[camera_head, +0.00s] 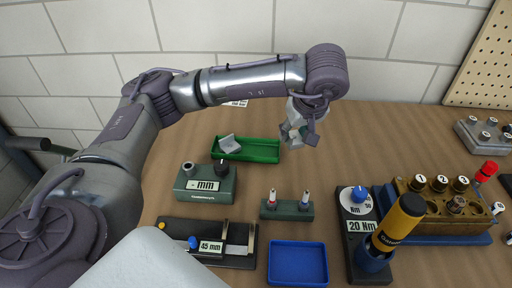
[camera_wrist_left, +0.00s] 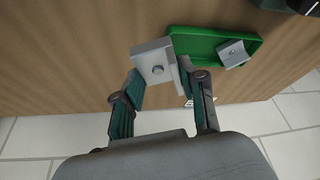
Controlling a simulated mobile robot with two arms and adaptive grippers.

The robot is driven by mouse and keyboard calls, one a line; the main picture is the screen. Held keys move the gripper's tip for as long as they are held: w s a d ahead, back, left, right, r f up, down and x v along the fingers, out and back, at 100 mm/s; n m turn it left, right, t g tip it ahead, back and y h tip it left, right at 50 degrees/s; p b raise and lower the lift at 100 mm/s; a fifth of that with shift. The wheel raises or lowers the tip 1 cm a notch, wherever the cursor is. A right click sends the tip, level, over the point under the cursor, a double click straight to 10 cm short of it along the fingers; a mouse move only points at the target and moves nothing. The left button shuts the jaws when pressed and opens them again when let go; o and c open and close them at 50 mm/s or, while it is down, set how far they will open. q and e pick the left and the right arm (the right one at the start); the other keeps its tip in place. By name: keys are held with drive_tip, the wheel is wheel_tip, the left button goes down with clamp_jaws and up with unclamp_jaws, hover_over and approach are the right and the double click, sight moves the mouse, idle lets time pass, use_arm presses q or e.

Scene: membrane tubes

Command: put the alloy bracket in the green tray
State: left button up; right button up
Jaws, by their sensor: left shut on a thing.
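The green tray (camera_head: 262,152) lies behind the middle of the table; a grey angled metal bracket (camera_head: 229,144) rests in its left part. Both also show in the left wrist view, the tray (camera_wrist_left: 200,42) and the bracket in it (camera_wrist_left: 233,53). My left gripper (camera_head: 299,133) is above the table just right of the tray. It is shut on a second grey bracket (camera_wrist_left: 156,65) with a round hole or bolt head, held at the fingertips beside the tray. My right gripper is not in view.
A blue tray (camera_head: 298,264) lies at the front. Between it and the green tray stands a holder (camera_head: 287,209) with two small tubes. A mm device (camera_head: 205,184), a 45 mm fixture (camera_head: 210,243), a 20 Nm torque stand (camera_head: 362,238) and a brass block (camera_head: 440,204) take up the sides.

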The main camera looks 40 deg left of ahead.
use_arm(q)
drive_tip(key=p, duration=0.1)
hover_over(260, 149)
drive_tip(key=d, duration=0.1)
drive_tip(key=f, duration=0.3)
drive_tip(key=s+f, duration=0.1)
drive_tip(key=f, duration=0.1)
drive_tip(key=shift+d+f, duration=0.1)
drive_tip(key=shift+f, duration=0.1)
wheel_tip(260, 149, down, 4)
drive_tip(key=shift+r+p, duration=0.2)
drive_tip(key=shift+p, duration=0.4)
drive_tip(key=shift+f, duration=0.25)
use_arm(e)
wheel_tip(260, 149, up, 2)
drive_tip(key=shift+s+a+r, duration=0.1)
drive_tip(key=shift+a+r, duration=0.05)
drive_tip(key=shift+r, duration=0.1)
use_arm(q)
drive_tip(key=shift+f, duration=0.1)
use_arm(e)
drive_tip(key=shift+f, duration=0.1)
use_arm(q)
drive_tip(key=o, duration=0.9)
drive_tip(key=shift+c, duration=0.2)
